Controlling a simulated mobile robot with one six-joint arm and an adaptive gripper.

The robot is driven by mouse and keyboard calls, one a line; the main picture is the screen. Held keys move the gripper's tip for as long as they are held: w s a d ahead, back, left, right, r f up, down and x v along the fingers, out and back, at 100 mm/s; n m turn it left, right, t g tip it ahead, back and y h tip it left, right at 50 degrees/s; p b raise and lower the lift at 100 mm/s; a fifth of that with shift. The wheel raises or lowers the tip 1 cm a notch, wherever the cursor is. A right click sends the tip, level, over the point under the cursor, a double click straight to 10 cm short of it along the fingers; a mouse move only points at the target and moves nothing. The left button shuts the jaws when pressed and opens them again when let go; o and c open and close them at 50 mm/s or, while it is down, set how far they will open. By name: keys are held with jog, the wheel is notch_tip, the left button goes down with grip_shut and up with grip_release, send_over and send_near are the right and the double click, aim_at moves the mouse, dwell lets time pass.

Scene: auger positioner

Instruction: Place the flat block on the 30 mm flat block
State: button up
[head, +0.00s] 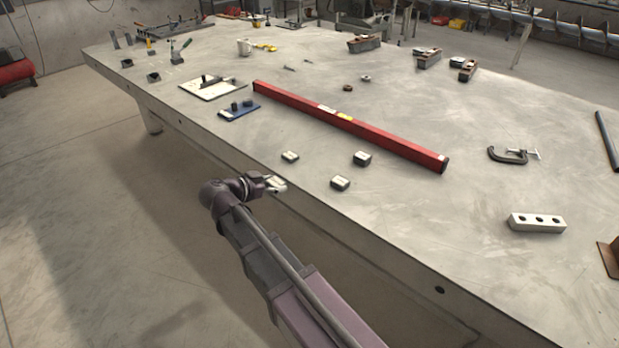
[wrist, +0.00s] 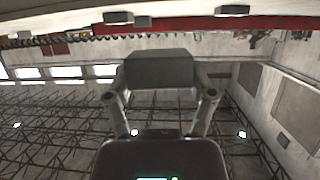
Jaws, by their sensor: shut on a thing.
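My gripper (head: 275,184) is at the near edge of the table in the head view. In the wrist view my gripper (wrist: 162,90) is shut on a dark grey flat block (wrist: 160,68) held between its fingers. Three small blocks with light tops and dark sides lie on the table beyond it: a left block (head: 290,156), a front block (head: 340,183) and a back block (head: 362,158). They stand apart from each other and from my gripper. I cannot tell which one is the 30 mm flat block.
A long red bar (head: 345,122) lies behind the blocks. A blue plate (head: 240,111) and a white board (head: 213,90) lie to the left. A light block with holes (head: 537,222) and a clamp (head: 513,155) are at the right. Table around the three blocks is clear.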

dwell(0.3)
jog(key=b, duration=0.1)
send_over(308, 174)
jog(key=s+a, duration=0.1)
jog(key=s, duration=0.1)
jog(key=shift+a+f, duration=0.2)
jog(key=shift+f, duration=0.4)
jog(key=shift+w+d, duration=0.3)
jog(key=shift+w, duration=0.25)
jog(key=shift+w+d+f+b, duration=0.45)
jog(key=shift+w+f+b, duration=0.1)
jog(key=shift+w+b, duration=0.1)
jog(key=shift+s+f+b, duration=0.1)
jog(key=shift+f+b, duration=1.05)
jog(key=shift+f, duration=0.15)
jog(key=o, duration=1.3)
jog(key=shift+c, duration=0.2)
